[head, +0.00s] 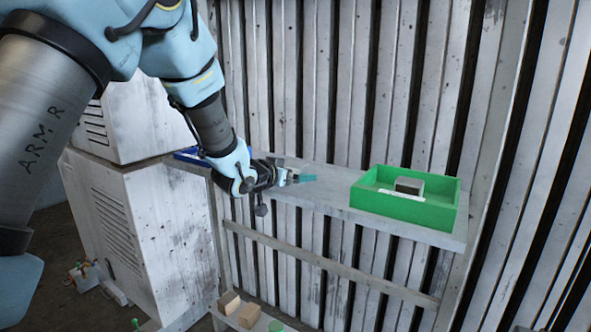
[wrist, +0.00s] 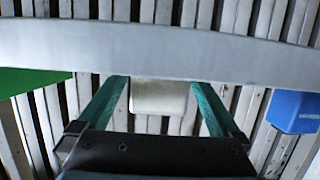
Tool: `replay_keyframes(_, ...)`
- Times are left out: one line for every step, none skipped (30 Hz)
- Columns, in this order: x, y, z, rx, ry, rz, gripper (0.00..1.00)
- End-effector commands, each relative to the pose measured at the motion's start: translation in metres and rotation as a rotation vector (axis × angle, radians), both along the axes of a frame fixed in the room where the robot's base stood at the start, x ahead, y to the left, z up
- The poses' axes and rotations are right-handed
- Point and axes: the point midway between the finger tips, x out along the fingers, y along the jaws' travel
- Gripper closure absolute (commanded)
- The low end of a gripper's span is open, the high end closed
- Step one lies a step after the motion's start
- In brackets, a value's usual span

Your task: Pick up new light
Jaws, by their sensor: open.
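My gripper (head: 303,178) is at the shelf, pointing along it, with teal fingers. In the wrist view my gripper (wrist: 157,95) is open, its two fingers well apart. A pale, rounded rectangular block (wrist: 158,97) shows between the fingers, against the shelf edge; I see no finger touching it. I cannot tell for sure whether it is the new light. In the head view it is mostly hidden by my gripper. A grey block (head: 410,185) sits in the green tray (head: 447,212) at the right end of the shelf.
The grey shelf (head: 330,200) runs along a slatted metal wall and shows in the wrist view (wrist: 90,45). A blue tray (head: 188,155) is at its left, partly behind my arm. White cabinets (head: 150,230) stand at left. Wooden blocks (head: 250,315) lie below.

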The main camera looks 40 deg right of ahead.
Motion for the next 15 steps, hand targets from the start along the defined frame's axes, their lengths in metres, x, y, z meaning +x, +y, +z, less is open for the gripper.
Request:
replay_keyframes(0.0004,-0.0025,-0.0009,0.001,0.000,0.000,0.00)
replay_keyframes(0.0006,-0.0034,-0.0012,0.001,0.000,0.000,0.00)
replay_keyframes(0.0007,-0.0039,-0.0013,0.000,0.000,0.000,0.00)
replay_keyframes(0.0008,-0.0040,-0.0015,0.000,0.000,0.000,0.00)
replay_keyframes(0.0008,-0.0040,-0.0015,0.000,0.000,0.000,0.00)
replay_keyframes(0.0008,-0.0038,-0.0015,0.000,0.000,0.000,0.00)
replay_keyframes(0.0008,-0.0038,-0.0015,0.000,0.000,0.000,0.00)
replay_keyframes(0.0008,-0.0038,-0.0015,0.000,0.000,0.000,0.00)
replay_keyframes(0.0008,-0.0037,-0.0016,0.000,0.000,0.000,0.02)
replay_keyframes(0.0008,-0.0036,-0.0016,0.000,0.000,0.000,0.06)
replay_keyframes(0.0008,-0.0036,-0.0016,0.000,0.000,0.000,0.09)
replay_keyframes(0.0008,-0.0036,-0.0016,0.000,0.000,0.000,0.14)
replay_keyframes(0.0008,-0.0035,-0.0015,0.000,0.000,0.000,0.17)
replay_keyframes(0.0008,-0.0035,-0.0015,0.000,0.000,0.000,0.20)
replay_keyframes(0.0008,-0.0035,-0.0015,0.000,0.000,0.000,0.25)
